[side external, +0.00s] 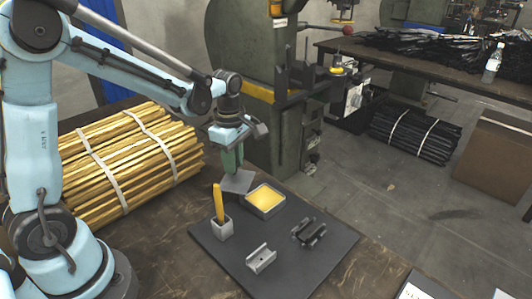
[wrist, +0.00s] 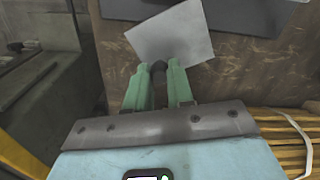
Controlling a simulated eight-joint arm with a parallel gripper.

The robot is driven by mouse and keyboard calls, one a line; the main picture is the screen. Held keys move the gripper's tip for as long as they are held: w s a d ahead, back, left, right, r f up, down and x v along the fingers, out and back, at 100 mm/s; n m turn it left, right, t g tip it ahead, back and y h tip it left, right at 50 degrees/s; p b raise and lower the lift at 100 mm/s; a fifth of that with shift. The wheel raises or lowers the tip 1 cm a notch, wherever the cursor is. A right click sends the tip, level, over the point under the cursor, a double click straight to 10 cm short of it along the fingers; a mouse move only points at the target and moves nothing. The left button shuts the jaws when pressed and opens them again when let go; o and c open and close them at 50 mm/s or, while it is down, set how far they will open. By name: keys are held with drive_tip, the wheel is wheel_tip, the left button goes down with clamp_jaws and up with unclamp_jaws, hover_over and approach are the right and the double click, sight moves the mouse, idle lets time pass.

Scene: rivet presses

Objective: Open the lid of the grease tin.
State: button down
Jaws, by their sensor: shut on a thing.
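The grease tin (side external: 284,203) is an open square grey box with yellow grease showing inside, standing on the dark mat. Its lid (side external: 238,182) is a flat grey square plate, off the tin and tilted, just to the tin's left and behind it. My gripper (side external: 233,168) is above the lid. In the wrist view my gripper (wrist: 158,70) has its green fingers shut on a dark knob on the lid (wrist: 180,32). The fingers hide part of the knob.
A grey holder (side external: 222,229) with a yellow stick, a grey channel-shaped block (side external: 261,259) and a dark metal part (side external: 309,233) stand on the mat (side external: 325,258). A bundle of yellow sticks (side external: 130,155) lies at the left. A green press (side external: 245,60) stands behind.

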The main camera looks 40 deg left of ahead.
drive_tip(key=c, duration=1)
unclamp_jaws()
drive_tip(key=shift+r, duration=0.15)
wheel_tip(320, 180, up, 12)
drive_tip(key=shift+f, duration=0.1)
drive_tip(key=s+d+f+m+t, duration=0.1)
drive_tip(key=s+m+t, duration=0.1)
drive_tip(key=m, duration=0.5)
drive_tip(key=s+d+f+m+t, duration=0.1)
drive_tip(key=s+d+m+t, duration=0.1)
drive_tip(key=s+m, duration=0.2)
drive_tip(key=s+d+f+m+t, duration=0.1)
drive_tip(key=s+f+m+t, duration=0.1)
drive_tip(key=m, duration=0.8)
drive_tip(key=shift+s+d+t, duration=0.4)
drive_tip(key=shift+s+t, duration=0.1)
drive_tip(key=shift+t, duration=0.1)
